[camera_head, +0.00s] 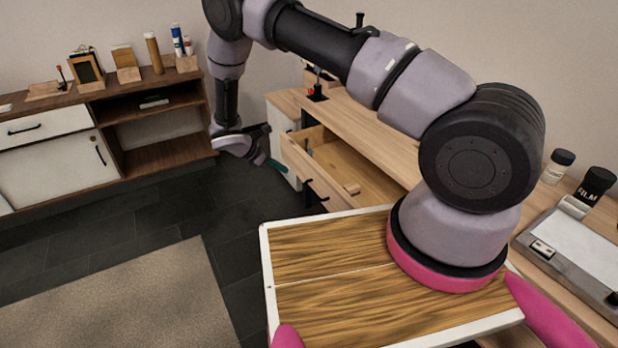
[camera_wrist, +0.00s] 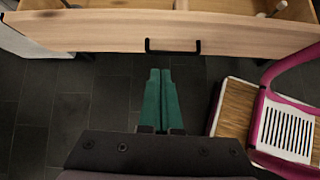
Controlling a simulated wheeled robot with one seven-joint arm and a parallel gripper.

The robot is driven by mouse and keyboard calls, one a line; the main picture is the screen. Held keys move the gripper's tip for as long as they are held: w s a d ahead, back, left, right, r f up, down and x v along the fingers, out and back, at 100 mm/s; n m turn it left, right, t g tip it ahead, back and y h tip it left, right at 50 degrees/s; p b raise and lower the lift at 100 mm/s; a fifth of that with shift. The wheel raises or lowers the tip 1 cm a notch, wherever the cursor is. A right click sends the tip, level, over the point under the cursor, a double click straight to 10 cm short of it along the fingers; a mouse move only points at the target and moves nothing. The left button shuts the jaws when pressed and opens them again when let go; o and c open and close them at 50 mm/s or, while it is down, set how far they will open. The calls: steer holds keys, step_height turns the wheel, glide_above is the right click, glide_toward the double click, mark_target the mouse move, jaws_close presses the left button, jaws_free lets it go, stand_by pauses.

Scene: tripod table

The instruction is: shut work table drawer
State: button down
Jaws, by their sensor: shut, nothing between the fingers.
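The work table (camera_head: 365,120) has a pale wooden drawer (camera_head: 325,180) pulled out, and its open inside shows. The drawer front also spans the top of the wrist view (camera_wrist: 100,32), with a black bar handle (camera_wrist: 172,46) at its middle. My gripper (camera_head: 277,165) is beside the drawer front, on its outer side. In the wrist view its green fingers (camera_wrist: 160,75) are pressed together and empty, pointing toward the handle just below it in the picture. I cannot tell whether they touch the drawer. My arm hides part of the table top.
A low cabinet (camera_head: 60,150) with shelves stands at the left wall. Dark floor (camera_head: 200,205) is clear between them, with a beige rug (camera_head: 120,305) in front. A jar (camera_head: 557,166) and a clipboard (camera_head: 575,250) are at the right.

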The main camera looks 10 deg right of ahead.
step_height(320, 180, down, 2)
glide_toward(316, 182)
steer(key=f, duration=0.3)
steer(key=shift+s+a+f+n, duration=0.15)
steer(key=shift+a+f+n, duration=0.15)
steer(key=shift+n, duration=0.1)
steer(key=d, duration=0.2)
steer(key=w+d, duration=0.1)
steer(key=shift+d+f, duration=0.1)
steer(key=shift+f, duration=0.2)
steer(key=shift+w+d, duration=0.25)
steer(key=shift+d, duration=0.3)
steer(key=shift+d, duration=0.1)
steer(key=w+d, duration=0.2)
steer(key=d, duration=0.4)
steer(key=w+d, duration=0.2)
steer(key=d, duration=0.5)
steer(key=w+d, duration=0.2)
steer(key=d, duration=0.4)
steer(key=shift+w+d, duration=0.2)
steer(key=shift+d, duration=0.2)
